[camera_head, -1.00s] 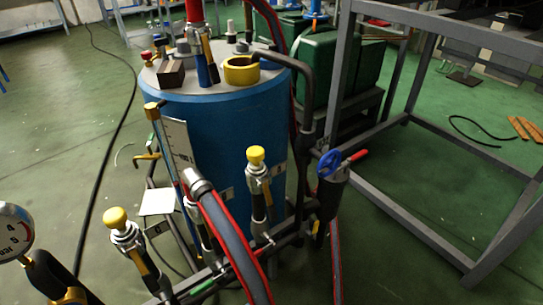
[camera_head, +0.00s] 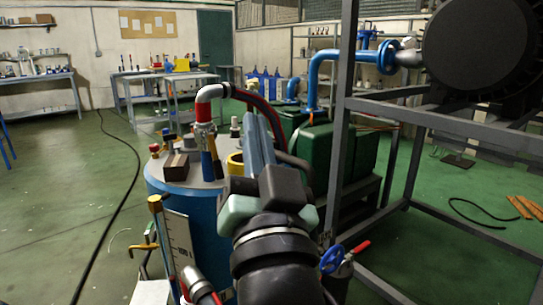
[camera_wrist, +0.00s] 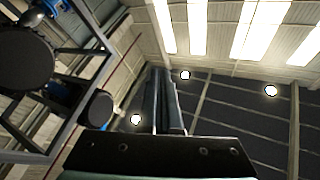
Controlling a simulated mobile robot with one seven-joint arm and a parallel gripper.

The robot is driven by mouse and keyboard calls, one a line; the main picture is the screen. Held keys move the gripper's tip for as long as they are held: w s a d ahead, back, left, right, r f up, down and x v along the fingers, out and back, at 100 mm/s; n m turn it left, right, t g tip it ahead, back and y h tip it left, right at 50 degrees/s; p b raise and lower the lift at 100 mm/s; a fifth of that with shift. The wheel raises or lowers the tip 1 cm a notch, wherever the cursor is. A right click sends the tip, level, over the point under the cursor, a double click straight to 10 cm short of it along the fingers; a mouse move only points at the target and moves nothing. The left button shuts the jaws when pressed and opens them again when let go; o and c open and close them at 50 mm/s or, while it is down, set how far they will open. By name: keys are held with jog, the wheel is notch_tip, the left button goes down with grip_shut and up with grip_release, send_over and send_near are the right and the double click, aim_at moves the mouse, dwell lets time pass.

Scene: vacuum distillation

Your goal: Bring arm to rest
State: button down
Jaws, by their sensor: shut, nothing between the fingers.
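My gripper (camera_head: 257,122) rises from the bottom of the head view, in front of the right side of the blue tank (camera_head: 208,205). Its two long blue-grey fingers are together, with nothing between them. My dark wrist and pale green-grey gripper body hide part of the tank and its fittings. In the wrist view my gripper (camera_wrist: 160,74) shows two fingers close together, seen against the ceiling, empty.
A grey metal frame (camera_head: 342,140) stands close on the right, with a large dark cylinder (camera_head: 478,45) above. A red-blue valve (camera_head: 333,258) is near my wrist. Green containers (camera_head: 318,152) stand behind. A black cable (camera_head: 125,205) crosses open floor at the left.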

jog(key=s+d+r+n+t+h+p, duration=0.2)
jog(key=s+r+t+h+p, duration=0.15)
jog(key=s+r, duration=1.05)
notch_tip(320, 180, up, 33)
jog(key=w+p, duration=0.2)
jog(key=p, duration=2.9)
jog(key=shift+w+a+t, duration=0.15)
jog(key=shift+w+t, duration=0.15)
jog(key=shift+t, duration=0.15)
